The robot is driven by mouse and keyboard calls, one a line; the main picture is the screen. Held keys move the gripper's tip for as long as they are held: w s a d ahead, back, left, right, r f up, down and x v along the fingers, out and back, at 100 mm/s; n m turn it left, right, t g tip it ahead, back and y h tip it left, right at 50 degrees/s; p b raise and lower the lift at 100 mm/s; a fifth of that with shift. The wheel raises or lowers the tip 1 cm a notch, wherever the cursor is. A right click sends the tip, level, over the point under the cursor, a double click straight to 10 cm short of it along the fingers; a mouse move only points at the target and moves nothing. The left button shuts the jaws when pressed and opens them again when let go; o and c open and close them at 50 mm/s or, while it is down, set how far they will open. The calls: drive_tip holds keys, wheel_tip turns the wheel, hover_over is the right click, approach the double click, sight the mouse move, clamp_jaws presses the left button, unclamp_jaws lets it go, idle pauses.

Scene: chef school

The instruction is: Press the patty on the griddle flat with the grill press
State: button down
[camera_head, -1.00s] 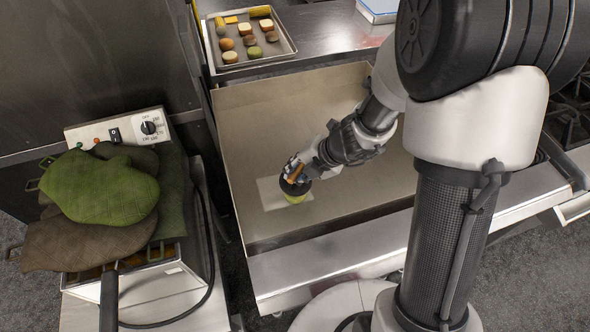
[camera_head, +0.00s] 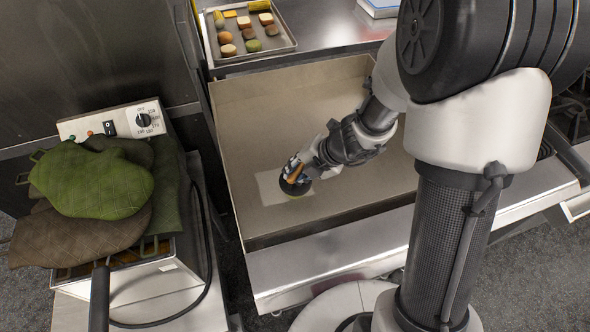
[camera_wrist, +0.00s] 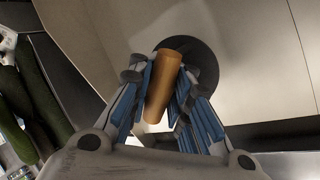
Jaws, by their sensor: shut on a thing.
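My gripper (camera_head: 293,174) is shut on the wooden handle of the grill press (camera_wrist: 163,88). The press has a round dark plate, which shows behind the handle in the wrist view. In the head view the press (camera_head: 293,187) is low over the griddle (camera_head: 285,105), on a pale square patch (camera_head: 268,187). A thin yellow-green edge of the patty (camera_head: 296,196) shows below the plate. The rest of the patty is hidden under the press, and the wrist view does not show it.
Raised walls surround the griddle, whose back and right surface is bare. A tray (camera_head: 290,43) of several food pieces stands behind it. At left, green and brown oven mitts (camera_head: 95,180) lie over a fryer (camera_head: 185,272) with a dark handle (camera_head: 99,295) sticking out.

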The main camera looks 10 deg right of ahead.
drive_tip(key=shift+f+b, duration=0.4)
drive_tip(key=shift+f, duration=0.05)
idle(0.6)
drive_tip(key=shift+s+f, duration=0.2)
drive_tip(key=shift+f, duration=0.15)
idle(2.6)
drive_tip(key=shift+r, duration=0.15)
idle(0.5)
drive_tip(key=r+p, duration=0.3)
drive_tip(key=shift+w+r+p, duration=0.2)
drive_tip(key=shift+r+p, duration=0.1)
wheel_tip(320, 180, up, 6)
drive_tip(key=p, duration=0.6)
drive_tip(key=shift+f, duration=0.15)
drive_tip(key=shift+a+f, duration=0.1)
